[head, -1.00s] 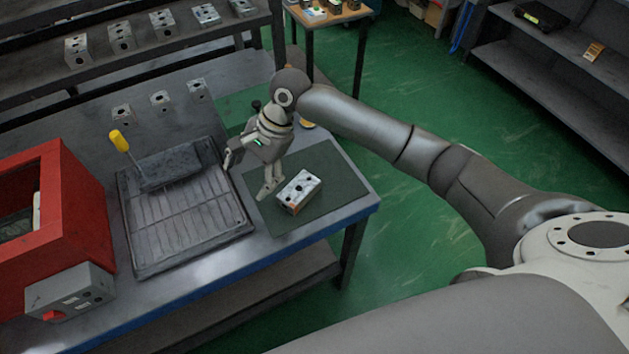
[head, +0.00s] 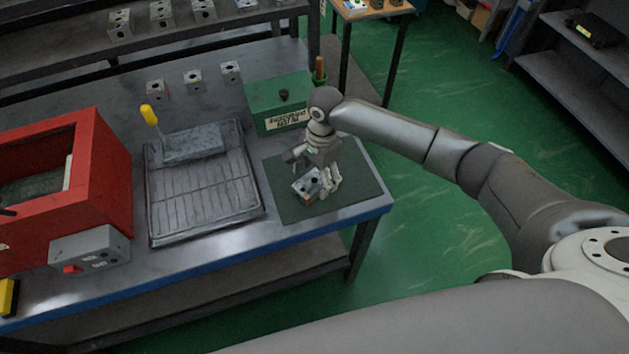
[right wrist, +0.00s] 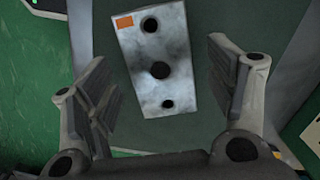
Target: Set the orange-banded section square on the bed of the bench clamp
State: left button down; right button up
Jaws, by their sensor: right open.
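The orange-banded section (head: 306,187) is a pale metal block with dark holes, on the dark green mat at the bench's right end. In the right wrist view the block (right wrist: 158,85) lies slightly askew between the fingers, its orange patch (right wrist: 124,22) at the far end. My right gripper (head: 313,178) is open around the block, with gaps on both sides in the wrist view. The bench clamp's grey slotted bed (head: 205,200) lies left of the mat, bare, with a dark jaw block and yellow handle (head: 150,115) at its back. My left gripper is not in view.
A red open-fronted machine (head: 105,170) and grey switch box (head: 90,247) stand left of the clamp. A green box (head: 265,95) stands behind the mat. Several metal blocks stand along the back, including one block (head: 193,79). The mat (head: 355,185) is otherwise clear.

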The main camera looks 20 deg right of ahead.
jog(key=shift+a+f, duration=0.1)
jog(key=shift+f, duration=0.95)
jog(key=shift+r, duration=0.1)
jog(key=c, duration=1.6)
